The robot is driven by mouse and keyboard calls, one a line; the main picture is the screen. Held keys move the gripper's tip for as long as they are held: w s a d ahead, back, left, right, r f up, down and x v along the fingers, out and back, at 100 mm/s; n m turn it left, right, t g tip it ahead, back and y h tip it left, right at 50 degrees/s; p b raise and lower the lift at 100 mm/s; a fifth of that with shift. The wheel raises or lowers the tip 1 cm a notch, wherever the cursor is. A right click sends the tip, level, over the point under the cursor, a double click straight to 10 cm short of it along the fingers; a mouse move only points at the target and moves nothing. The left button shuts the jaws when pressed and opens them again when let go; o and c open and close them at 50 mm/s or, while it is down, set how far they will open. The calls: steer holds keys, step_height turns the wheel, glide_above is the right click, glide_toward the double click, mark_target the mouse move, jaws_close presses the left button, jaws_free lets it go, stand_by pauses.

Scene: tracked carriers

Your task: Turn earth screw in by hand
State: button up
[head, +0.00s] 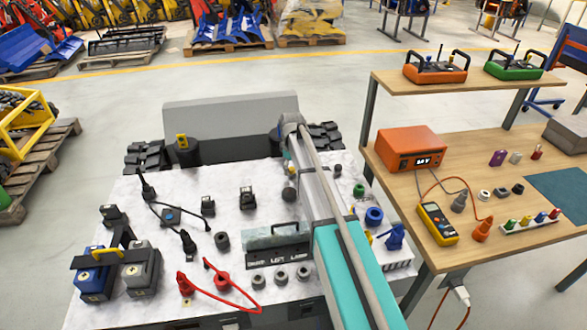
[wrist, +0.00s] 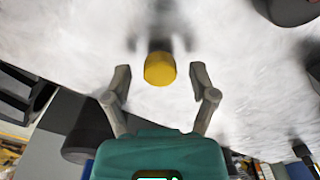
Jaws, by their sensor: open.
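In the wrist view a yellow round knob (wrist: 160,68) stands on the white speckled deck, with a blurred dark shape behind it. It may be the earth screw; no label shows. My gripper (wrist: 160,74) is open, with one grey finger to each side of the knob in the picture. Gaps show on both sides, and no contact is visible. In the head view my arm crosses the right part of the white deck (head: 130,205), and the gripper and knob cannot be clearly made out beside it.
Black connectors and cables stand on the deck, with a red cable (head: 240,297) near the front. A wooden bench (head: 400,165) at right holds an orange box (head: 411,147) and a yellow meter (head: 437,224).

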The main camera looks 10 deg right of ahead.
steer(key=shift+n, duration=0.3)
steer(key=n, duration=0.4)
steer(key=shift+n, duration=0.3)
steer(key=n, duration=0.4)
steer(key=shift+n, duration=0.3)
steer(key=shift+c, duration=0.2)
steer(key=c, duration=0.9)
